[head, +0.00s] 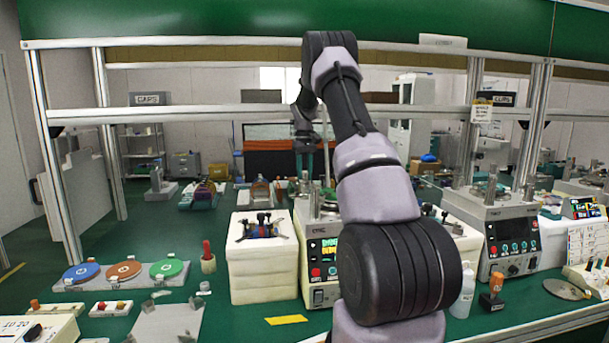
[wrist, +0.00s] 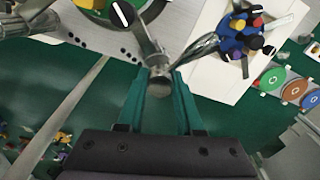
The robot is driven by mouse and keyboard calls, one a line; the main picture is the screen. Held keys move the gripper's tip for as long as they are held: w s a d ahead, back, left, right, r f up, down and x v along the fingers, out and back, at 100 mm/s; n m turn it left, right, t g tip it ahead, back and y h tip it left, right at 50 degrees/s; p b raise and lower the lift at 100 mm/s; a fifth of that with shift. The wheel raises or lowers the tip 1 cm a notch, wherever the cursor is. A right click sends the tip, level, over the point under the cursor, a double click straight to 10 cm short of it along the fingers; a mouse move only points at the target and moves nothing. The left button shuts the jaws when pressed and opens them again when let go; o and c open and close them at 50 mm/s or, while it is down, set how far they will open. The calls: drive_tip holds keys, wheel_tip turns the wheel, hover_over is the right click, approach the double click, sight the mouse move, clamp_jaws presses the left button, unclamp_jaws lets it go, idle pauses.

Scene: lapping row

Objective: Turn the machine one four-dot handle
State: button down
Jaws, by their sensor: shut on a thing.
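In the wrist view, my gripper (wrist: 161,77) has its two green fingers closed around the round metal end of a handle (wrist: 159,87). In the head view, my gripper (head: 304,150) points down behind the machine with a lit control panel (head: 322,262). My arm hides much of that machine's right side, and the handle cannot be made out there.
A white box (head: 262,268) stands left of the machine with a blue part with coloured knobs (head: 263,230) on top. Blue, brown and green discs (head: 123,270) lie at left. A second machine (head: 510,238) stands at right. A shelf rail (head: 200,115) crosses near my arm.

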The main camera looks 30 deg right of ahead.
drive_tip(key=shift+m, duration=0.4)
drive_tip(key=m, duration=0.5)
drive_tip(key=shift+m, duration=0.3)
drive_tip(key=m, duration=0.5)
drive_tip(key=shift+m, duration=0.4)
idle(0.3)
drive_tip(key=c, duration=0.6)
unclamp_jaws()
drive_tip(key=shift+o, duration=0.2)
drive_tip(key=shift+r, duration=0.1)
